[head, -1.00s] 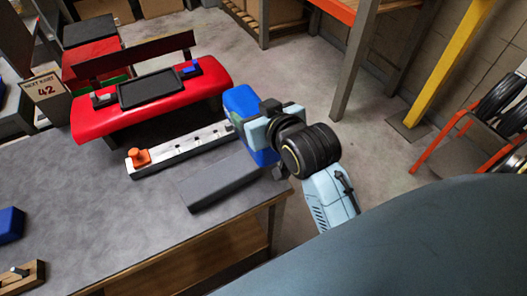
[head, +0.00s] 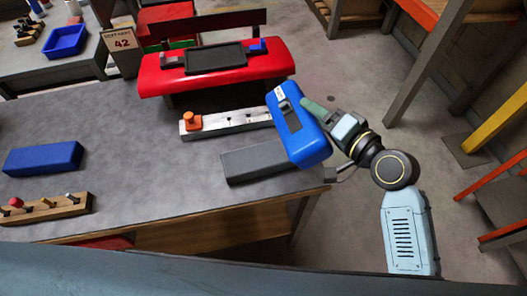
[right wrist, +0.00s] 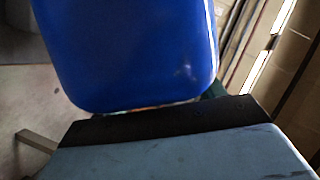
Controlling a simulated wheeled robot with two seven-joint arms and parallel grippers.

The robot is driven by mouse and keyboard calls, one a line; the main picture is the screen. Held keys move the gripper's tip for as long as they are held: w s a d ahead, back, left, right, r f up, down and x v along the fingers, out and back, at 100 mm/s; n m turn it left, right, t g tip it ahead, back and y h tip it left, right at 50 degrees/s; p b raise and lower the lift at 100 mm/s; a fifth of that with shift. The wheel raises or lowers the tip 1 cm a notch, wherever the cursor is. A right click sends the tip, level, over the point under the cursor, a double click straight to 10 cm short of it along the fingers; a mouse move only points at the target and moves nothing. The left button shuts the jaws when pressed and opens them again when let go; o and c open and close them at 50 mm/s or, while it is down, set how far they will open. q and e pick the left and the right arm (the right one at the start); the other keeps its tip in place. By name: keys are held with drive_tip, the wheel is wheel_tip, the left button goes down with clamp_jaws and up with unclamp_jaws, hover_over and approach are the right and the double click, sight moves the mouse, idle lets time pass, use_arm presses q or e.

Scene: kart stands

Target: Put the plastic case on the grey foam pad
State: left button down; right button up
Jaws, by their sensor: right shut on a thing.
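The blue plastic case (head: 308,142) is held up and tilted at the table's right end, a handle and a small label showing on its upper part. My right gripper (head: 306,107) is shut on it near the handle. In the right wrist view the blue case (right wrist: 130,50) fills the upper middle. The grey foam pad (head: 262,162) lies flat on the table, left of the case. The case hides the pad's right end; I cannot tell how high it is above the pad. My left gripper is not in view.
A white rail with an orange knob (head: 192,121) lies behind the pad. A red kart part (head: 215,68) carrying a black tray stands behind it. A blue box (head: 43,158) and a wooden peg block (head: 45,206) are at left. The table (head: 140,185) is clear between.

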drive_tip(key=shift+w+f+m+y, duration=0.15)
drive_tip(key=shift+m+y, duration=0.1)
drive_tip(key=shift+m, duration=0.3)
drive_tip(key=shift+w+f+m+y, duration=0.15)
drive_tip(key=shift+m+y, duration=0.1)
drive_tip(key=shift+m, duration=0.3)
drive_tip(key=shift+w+d+f+m+t, duration=0.15)
drive_tip(key=shift+w+m+t, duration=0.15)
drive_tip(key=shift+m, duration=0.4)
drive_tip(key=shift+w+d+f+m+t+b, duration=0.25)
drive_tip(key=shift+f+m+b, duration=0.3)
drive_tip(key=shift+f, duration=1.3)
drive_tip(key=shift+w+d+f+m+t+b, duration=0.25)
drive_tip(key=shift+f+b, duration=0.55)
drive_tip(key=shift+f, duration=1.05)
drive_tip(key=shift+w+d+f+m+t+b, duration=0.15)
drive_tip(key=shift+f+m+b, duration=0.45)
drive_tip(key=shift+f, duration=1.25)
drive_tip(key=shift+f, duration=0.15)
drive_tip(key=o, duration=1.2)
drive_tip(key=shift+c, duration=0.2)
